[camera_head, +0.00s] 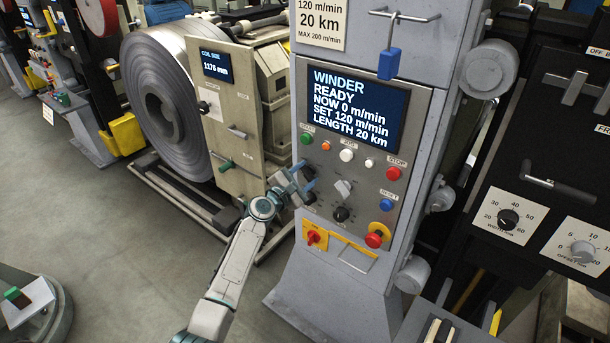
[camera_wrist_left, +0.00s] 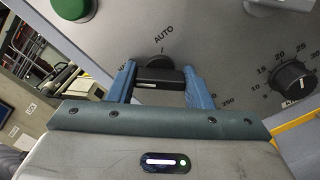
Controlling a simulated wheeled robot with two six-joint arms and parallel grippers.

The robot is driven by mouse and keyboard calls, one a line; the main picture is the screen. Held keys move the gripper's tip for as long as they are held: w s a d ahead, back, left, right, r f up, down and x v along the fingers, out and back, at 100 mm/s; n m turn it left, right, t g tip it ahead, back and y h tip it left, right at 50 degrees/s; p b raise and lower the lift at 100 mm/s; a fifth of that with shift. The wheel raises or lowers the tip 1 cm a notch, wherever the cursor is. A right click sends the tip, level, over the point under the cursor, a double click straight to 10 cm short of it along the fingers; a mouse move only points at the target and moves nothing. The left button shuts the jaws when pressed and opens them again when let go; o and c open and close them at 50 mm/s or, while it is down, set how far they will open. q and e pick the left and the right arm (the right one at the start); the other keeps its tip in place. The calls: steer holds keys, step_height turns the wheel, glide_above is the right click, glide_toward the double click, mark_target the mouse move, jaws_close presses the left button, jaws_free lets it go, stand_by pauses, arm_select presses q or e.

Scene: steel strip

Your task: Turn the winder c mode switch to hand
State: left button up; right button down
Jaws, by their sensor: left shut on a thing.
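My left gripper (camera_head: 303,182) reaches the control panel (camera_head: 378,215) of the winder post from the lower left in the head view. In the left wrist view its two blue fingers (camera_wrist_left: 163,84) stand on either side of a black mode switch knob (camera_wrist_left: 153,62) and are shut on it. The word AUTO shows above the knob with a short mark line. A label starting with HA is partly hidden behind the left finger. I cannot tell clearly which mark the knob points to. In the head view the gripper hides the knob. My right gripper is not in view.
The winder screen (camera_head: 350,108) reads READY, 0 m/min. Near the gripper are a grey selector (camera_head: 343,189), a black dial (camera_head: 341,214), a green button (camera_head: 306,138) and a red emergency button (camera_head: 374,240). A steel coil (camera_head: 165,100) stands at left.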

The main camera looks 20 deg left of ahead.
arm_select(q)
steer(key=shift+f, duration=0.1)
steer(key=o, duration=1)
steer(key=b+v, duration=0.1)
steer(key=v, duration=1)
